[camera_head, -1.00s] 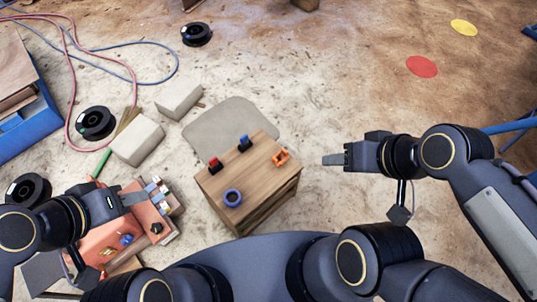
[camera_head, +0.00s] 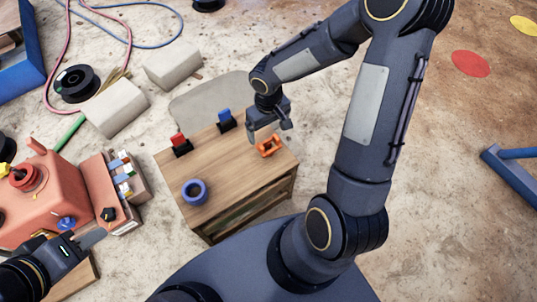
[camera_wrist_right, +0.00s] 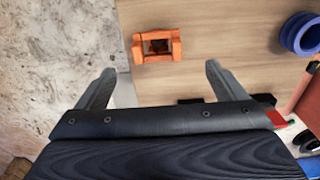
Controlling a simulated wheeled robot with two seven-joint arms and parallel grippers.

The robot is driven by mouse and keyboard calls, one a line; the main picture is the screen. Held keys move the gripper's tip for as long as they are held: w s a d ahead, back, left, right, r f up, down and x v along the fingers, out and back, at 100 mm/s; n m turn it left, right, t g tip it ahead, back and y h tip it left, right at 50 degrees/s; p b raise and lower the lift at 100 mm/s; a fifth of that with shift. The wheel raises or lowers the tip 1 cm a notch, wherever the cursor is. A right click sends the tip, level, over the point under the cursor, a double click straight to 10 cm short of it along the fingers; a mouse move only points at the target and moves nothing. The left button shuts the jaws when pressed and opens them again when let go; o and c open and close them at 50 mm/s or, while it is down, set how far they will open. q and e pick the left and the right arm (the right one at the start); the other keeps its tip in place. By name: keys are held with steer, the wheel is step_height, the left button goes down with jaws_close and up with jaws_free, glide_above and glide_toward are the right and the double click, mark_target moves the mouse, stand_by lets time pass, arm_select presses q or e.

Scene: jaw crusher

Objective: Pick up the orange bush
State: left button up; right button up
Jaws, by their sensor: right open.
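The orange bush (camera_head: 269,145) sits on the wooden table near its right edge. It also shows in the right wrist view (camera_wrist_right: 157,46), ahead of the fingers and roughly between their lines. My right gripper (camera_head: 268,136) is above the table close to the bush, apart from it. In the right wrist view its two fingers (camera_wrist_right: 160,82) are spread with nothing between them. My left gripper (camera_head: 92,238) is at the lower left beside the red machine; whether its jaws are open is unclear.
The wooden table (camera_head: 228,178) also bears a blue ring (camera_head: 194,192), a red part (camera_head: 180,145) and a blue part (camera_head: 226,120) in black holders. A red machine (camera_head: 50,200) stands left of the table. Pale blocks (camera_head: 116,107) lie behind.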

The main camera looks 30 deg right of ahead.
mark_target(268, 142)
steer(key=f+b, duration=0.1)
steer(key=f, duration=0.2)
steer(key=f+b, duration=0.1)
steer(key=f, duration=0.2)
steer(key=f+b, duration=0.2)
steer(key=f, duration=0.1)
steer(key=shift+w+d, duration=0.25)
steer(key=shift+r, duration=0.15)
steer(key=c, duration=1.2)
steer(key=shift+c, duration=0.2)
